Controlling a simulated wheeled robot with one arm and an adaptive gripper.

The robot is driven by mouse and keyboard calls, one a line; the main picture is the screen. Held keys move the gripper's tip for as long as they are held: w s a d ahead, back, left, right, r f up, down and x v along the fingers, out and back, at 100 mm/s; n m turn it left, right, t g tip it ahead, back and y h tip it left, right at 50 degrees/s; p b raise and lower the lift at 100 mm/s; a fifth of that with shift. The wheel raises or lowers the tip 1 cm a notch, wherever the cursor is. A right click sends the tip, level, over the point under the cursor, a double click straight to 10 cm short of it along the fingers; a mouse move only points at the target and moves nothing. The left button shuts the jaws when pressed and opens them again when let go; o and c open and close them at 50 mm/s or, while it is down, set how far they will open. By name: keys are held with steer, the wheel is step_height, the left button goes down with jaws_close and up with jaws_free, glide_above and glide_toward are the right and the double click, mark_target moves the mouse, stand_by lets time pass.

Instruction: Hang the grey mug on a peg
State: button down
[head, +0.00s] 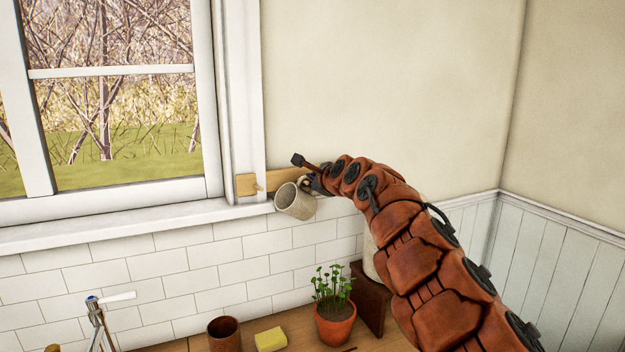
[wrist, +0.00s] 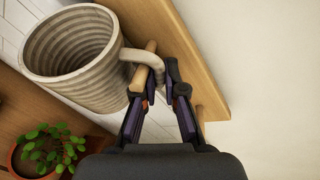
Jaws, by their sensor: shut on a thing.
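The grey ribbed mug (head: 295,202) hangs tilted in front of the wall at the right of the window, with its mouth showing. In the wrist view the mug (wrist: 78,62) is at the upper left, its handle toward my gripper. My gripper (wrist: 160,80) is shut on the mug's handle. A wooden peg (wrist: 147,65) of the rail (wrist: 185,55) overlaps the handle; I cannot tell whether it passes through the loop. Another peg (head: 258,188) shows at the rail's left end in the head view. My gripper (head: 308,184) and arm hide the rail's right part.
A potted plant (head: 335,318), a yellow sponge (head: 270,340) and a brown cup (head: 224,335) stand on the wooden counter (head: 298,326) below. A dark wooden stand (head: 370,298) is beside the plant. The window frame (head: 243,100) is left of the rail. The wall above is clear.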

steer(key=shift+a+r, duration=0.1)
steer(key=shift+a, duration=0.2)
steer(key=c, duration=1.2)
jaws_free()
steer(key=shift+s+f+b, duration=0.2)
steer(key=shift+f+b, duration=0.1)
steer(key=shift+b, duration=0.3)
